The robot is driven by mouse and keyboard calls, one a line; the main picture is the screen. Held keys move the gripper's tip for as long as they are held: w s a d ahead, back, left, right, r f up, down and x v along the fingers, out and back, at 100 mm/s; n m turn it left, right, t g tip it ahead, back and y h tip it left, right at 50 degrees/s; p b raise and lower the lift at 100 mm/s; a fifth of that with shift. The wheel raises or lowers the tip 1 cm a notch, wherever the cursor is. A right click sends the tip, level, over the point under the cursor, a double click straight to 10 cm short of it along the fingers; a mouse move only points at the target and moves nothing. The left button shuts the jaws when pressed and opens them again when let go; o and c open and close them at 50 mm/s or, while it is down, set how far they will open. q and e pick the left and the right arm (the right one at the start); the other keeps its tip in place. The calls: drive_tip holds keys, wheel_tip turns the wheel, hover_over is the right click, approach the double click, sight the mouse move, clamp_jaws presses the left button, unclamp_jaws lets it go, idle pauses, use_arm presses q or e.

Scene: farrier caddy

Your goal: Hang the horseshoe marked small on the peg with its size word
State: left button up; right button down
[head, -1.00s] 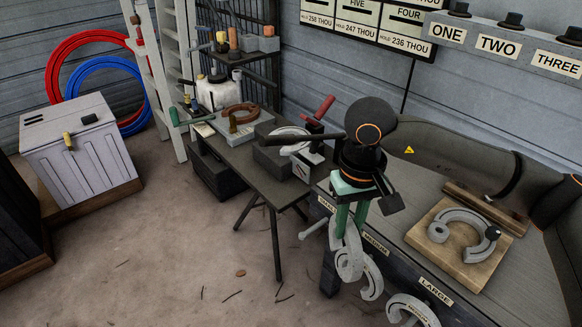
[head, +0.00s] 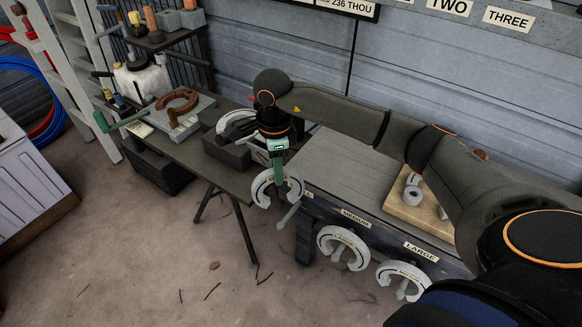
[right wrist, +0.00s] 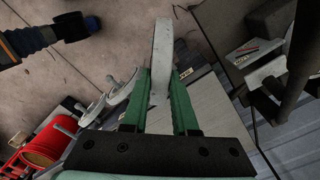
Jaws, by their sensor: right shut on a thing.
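My right gripper (head: 278,178) is shut on a grey horseshoe (head: 259,187), held in the air off the left end of the bench front. The right wrist view shows the horseshoe (right wrist: 162,50) edge-on between the green fingers. Its size word is not readable. A bare peg (head: 289,215) sticks out just below and right of the held horseshoe; they look apart, but depth is unclear. The small label is not legible now. My left gripper is out of view.
A dark folding table (head: 232,180) with tools stands to the left, close to the held horseshoe. A wooden board (head: 408,212) lies on the bench (head: 338,168), partly behind my right arm. The floor in front is mostly clear.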

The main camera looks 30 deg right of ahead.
drive_tip(key=d+f+m, duration=0.1)
drive_tip(key=m, duration=0.1)
drive_tip(key=d+m, duration=0.1)
drive_tip(key=m, duration=0.1)
drive_tip(key=d+f+m, duration=0.1)
drive_tip(key=m, duration=0.2)
drive_tip(key=shift+w+f+p, duration=0.15)
drive_tip(key=shift+f+p, duration=0.2)
drive_tip(key=shift+p, duration=0.05)
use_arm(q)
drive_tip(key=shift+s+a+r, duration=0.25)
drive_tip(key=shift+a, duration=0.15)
use_arm(e)
drive_tip(key=shift+d+f+m, duration=0.25)
drive_tip(key=shift+m, duration=0.35)
drive_tip(key=shift+d+f+m, duration=0.2)
drive_tip(key=shift+d+m, duration=0.05)
drive_tip(key=shift+m, duration=0.35)
drive_tip(key=shift+f, duration=0.1)
